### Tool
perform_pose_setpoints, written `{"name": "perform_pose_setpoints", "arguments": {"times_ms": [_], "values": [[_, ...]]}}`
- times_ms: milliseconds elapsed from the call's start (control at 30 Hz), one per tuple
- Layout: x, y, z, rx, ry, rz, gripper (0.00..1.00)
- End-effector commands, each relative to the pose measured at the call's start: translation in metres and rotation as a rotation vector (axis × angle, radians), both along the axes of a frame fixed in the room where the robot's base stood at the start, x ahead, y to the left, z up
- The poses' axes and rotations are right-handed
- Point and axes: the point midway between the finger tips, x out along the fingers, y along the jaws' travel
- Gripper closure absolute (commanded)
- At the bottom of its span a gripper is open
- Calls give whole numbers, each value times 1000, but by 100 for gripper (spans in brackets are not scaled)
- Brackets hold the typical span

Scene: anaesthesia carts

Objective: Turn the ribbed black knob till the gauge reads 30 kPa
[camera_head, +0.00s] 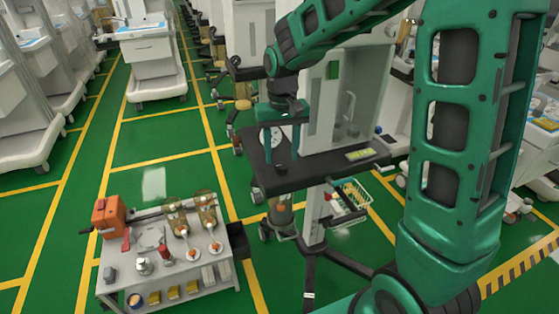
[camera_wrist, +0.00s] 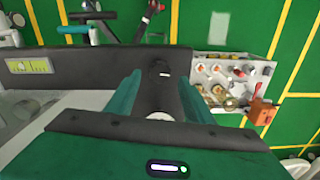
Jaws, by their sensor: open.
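The black knob (camera_head: 281,168) sits upright on the dark shelf of the central cart, near its front left edge. Its ribs are too small to make out. In the wrist view the knob (camera_wrist: 158,69) shows beyond and between the green fingertips. A round white gauge (camera_head: 287,132) stands behind it, partly hidden by my gripper; its needle and reading cannot be made out. My gripper (camera_head: 284,143) points down above the shelf with its green fingers apart and nothing between them. The open fingers also show in the wrist view (camera_wrist: 158,85). I see no clear contact with the knob.
The dark shelf (camera_head: 335,172) carries a glass-fronted cabinet (camera_head: 350,95) close behind my gripper. A low grey trolley (camera_head: 190,275) with bottles and an orange device (camera_head: 108,217) stands at the lower left. Green floor (camera_head: 140,145) is free to the left.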

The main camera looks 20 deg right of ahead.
Motion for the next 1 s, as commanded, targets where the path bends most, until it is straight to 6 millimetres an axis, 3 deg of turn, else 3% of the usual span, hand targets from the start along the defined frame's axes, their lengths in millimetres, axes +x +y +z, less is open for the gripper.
{"name": "perform_pose_setpoints", "arguments": {"times_ms": [200, 400, 1000], "values": [[1, 0, 42, 1, -3, 0, 52], [1, 0, 66, 0, 0, 0, 52], [0, -1, 73, 0, 1, -1, 52]]}}
